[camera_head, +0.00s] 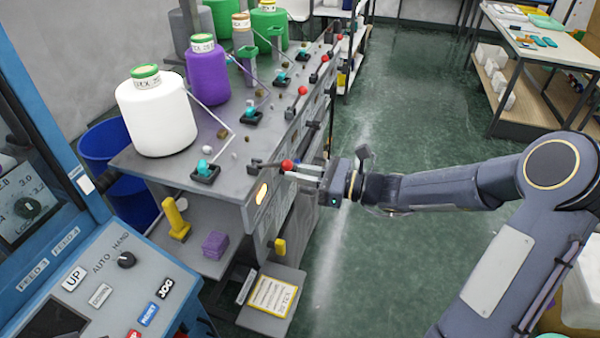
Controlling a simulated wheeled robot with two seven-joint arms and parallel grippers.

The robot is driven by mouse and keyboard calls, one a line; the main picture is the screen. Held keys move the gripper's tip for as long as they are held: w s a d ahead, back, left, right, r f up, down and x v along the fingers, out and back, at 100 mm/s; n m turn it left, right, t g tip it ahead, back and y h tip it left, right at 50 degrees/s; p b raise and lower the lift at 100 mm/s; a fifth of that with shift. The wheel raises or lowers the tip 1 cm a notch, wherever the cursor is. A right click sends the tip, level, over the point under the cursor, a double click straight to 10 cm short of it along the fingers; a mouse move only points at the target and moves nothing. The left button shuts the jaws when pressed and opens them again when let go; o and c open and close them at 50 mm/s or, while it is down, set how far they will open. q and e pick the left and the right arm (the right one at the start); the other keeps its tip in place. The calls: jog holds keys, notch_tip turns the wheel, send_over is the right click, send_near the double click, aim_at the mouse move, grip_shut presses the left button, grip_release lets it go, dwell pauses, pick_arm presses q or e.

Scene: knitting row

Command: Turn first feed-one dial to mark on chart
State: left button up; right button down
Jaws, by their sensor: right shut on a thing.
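My right gripper (303,172) reaches in from the right to the near end of the machine row. It is shut on a red-ball knob (287,165) at the front edge of the grey machine top (240,178). A yellow-bordered chart card (273,296) lies on a low grey plate below; its writing is too small to read. I cannot tell which dial is feed one. My left gripper is not in view.
A white yarn cone (157,115) and a purple cone (207,74) stand on the machine top beside teal-knobbed black fittings (205,172). A control panel (105,285) with an AUTO/HAND switch fills the lower left. The green floor (405,110) is clear towards the back.

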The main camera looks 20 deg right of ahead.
jog(key=shift+s+f+n+b, duration=0.1)
jog(key=shift+s+n+b, duration=0.05)
jog(key=shift+n+b, duration=4.7)
jog(key=shift+m+b, duration=0.8)
jog(key=shift+m, duration=0.05)
jog(key=c, duration=1.4)
grip_release()
jog(key=v, duration=0.7)
jog(key=shift+s+d+b, duration=0.25)
jog(key=shift+d+b, duration=0.1)
jog(key=shift+b, duration=0.1)
